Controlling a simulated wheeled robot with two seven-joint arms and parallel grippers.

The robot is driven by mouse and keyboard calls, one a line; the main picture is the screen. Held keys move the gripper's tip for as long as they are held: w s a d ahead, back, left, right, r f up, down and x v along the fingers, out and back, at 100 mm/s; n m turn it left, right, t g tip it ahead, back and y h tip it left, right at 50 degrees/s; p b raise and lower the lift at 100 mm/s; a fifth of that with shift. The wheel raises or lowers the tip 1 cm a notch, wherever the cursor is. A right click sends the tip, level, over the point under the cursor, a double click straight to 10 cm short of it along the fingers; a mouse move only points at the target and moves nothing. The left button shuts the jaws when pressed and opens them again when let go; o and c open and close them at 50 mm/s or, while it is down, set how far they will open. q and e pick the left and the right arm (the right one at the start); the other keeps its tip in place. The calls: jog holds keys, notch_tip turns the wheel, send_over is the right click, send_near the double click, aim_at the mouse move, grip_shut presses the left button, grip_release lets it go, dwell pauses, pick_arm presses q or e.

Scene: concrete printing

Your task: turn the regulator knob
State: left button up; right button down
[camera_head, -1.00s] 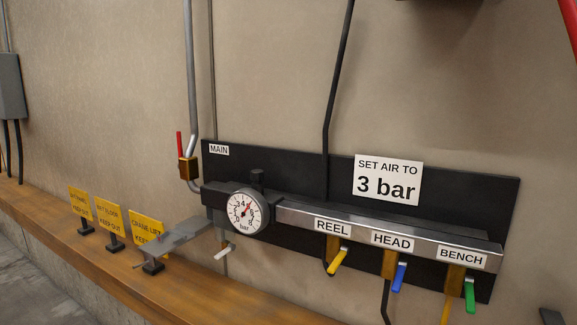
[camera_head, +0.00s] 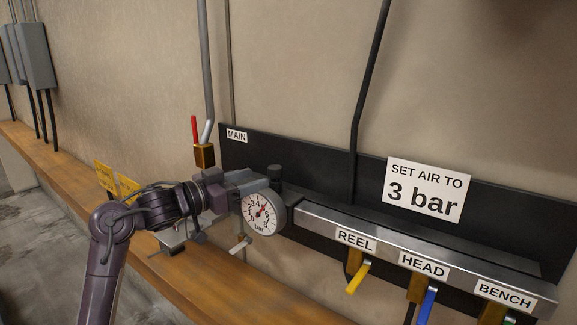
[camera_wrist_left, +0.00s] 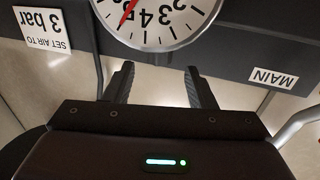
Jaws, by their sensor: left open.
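The regulator knob (camera_head: 274,173) is a small black cap on top of the regulator, just behind the round white gauge (camera_head: 262,213) with a red needle. The needle leans up and right; I cannot read its exact value. My left gripper (camera_head: 268,182) reaches in from the left, its tip beside the knob and above the gauge. In the left wrist view its two dark fingers (camera_wrist_left: 160,82) are apart, with the gauge (camera_wrist_left: 155,15) upside down beyond them. The knob cannot be made out there, and contact cannot be told. My right gripper is not in view.
A sign reading "SET AIR TO 3 bar" (camera_head: 426,190) hangs on the black panel. A red-handled valve (camera_head: 204,154) stands left of the regulator. Yellow (camera_head: 358,277) and blue (camera_head: 427,304) levers hang below the manifold. Yellow signs (camera_head: 128,187) stand on the wooden ledge.

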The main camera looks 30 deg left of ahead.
aim_at(269, 172)
pick_arm(q)
jog(key=p+x, duration=0.1)
jog(key=x, duration=0.1)
jog(key=p+x, duration=0.2)
jog(key=x, duration=0.1)
jog(key=shift+r, duration=0.25)
jog(key=shift+w, duration=0.3)
jog(key=shift+w+d+f, duration=0.1)
jog(key=shift+w+d, duration=0.1)
jog(key=shift+w, duration=0.2)
jog(key=shift+w+d+f+p, duration=0.2)
jog(key=shift+w+d+p, duration=0.1)
jog(key=shift+w, duration=0.15)
jog(key=shift+a, duration=0.1)
jog(key=shift+s, duration=0.2)
jog(key=c, duration=0.9)
